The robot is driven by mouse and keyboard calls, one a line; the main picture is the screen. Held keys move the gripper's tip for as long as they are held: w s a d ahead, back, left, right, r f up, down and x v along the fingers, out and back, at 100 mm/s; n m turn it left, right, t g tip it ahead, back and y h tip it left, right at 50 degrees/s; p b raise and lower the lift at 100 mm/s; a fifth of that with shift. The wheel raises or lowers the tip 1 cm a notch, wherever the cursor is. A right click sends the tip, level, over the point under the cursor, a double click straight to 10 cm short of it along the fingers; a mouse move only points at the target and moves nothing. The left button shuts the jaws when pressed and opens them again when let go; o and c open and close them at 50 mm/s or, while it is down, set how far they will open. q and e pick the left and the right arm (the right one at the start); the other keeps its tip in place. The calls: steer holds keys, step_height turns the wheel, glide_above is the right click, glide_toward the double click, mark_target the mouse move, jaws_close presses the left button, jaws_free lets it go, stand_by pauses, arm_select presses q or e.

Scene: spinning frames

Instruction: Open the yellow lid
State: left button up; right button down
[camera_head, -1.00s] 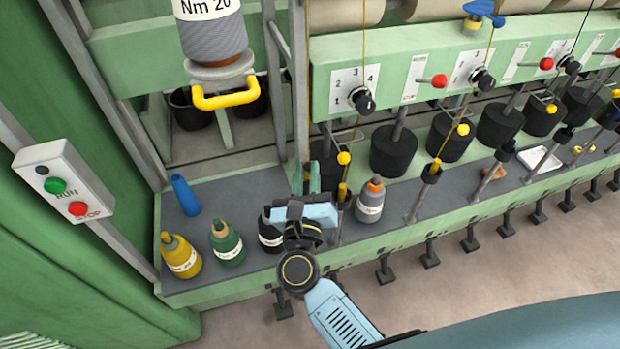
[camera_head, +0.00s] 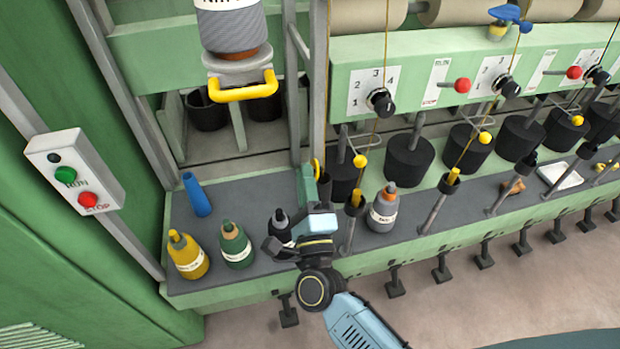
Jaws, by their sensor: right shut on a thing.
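A small yellow piece (camera_head: 317,168), which looks like the yellow lid seen nearly edge-on, stands up beside a narrow green part (camera_head: 309,188) at the shelf's back. My right gripper (camera_head: 314,200) is just in front of and below it, reaching in from the lower right. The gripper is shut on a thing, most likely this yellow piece. My own wrist hides the fingertips, so the contact cannot be seen. My left gripper is not in view.
Yellow (camera_head: 187,255), green (camera_head: 235,245) and grey (camera_head: 383,208) bobbins stand on the grey shelf (camera_head: 215,285); a dark one (camera_head: 279,222) is partly behind my wrist. Spindles rise close on the right. A yellow handle (camera_head: 243,94) hangs above.

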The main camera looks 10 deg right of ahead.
steer(key=n+y, duration=0.1)
steer(key=n, duration=0.1)
steer(key=n+y, duration=0.2)
steer(key=n, duration=0.1)
steer(key=a+f+n+y+p, duration=0.1)
steer(key=n, duration=0.1)
steer(key=shift+n, duration=0.4)
steer(key=c, duration=1.4)
jaws_free()
steer(key=b+v, duration=0.2)
steer(key=v, duration=1.1)
steer(key=shift+s+d, duration=0.1)
steer(key=shift+s, duration=0.15)
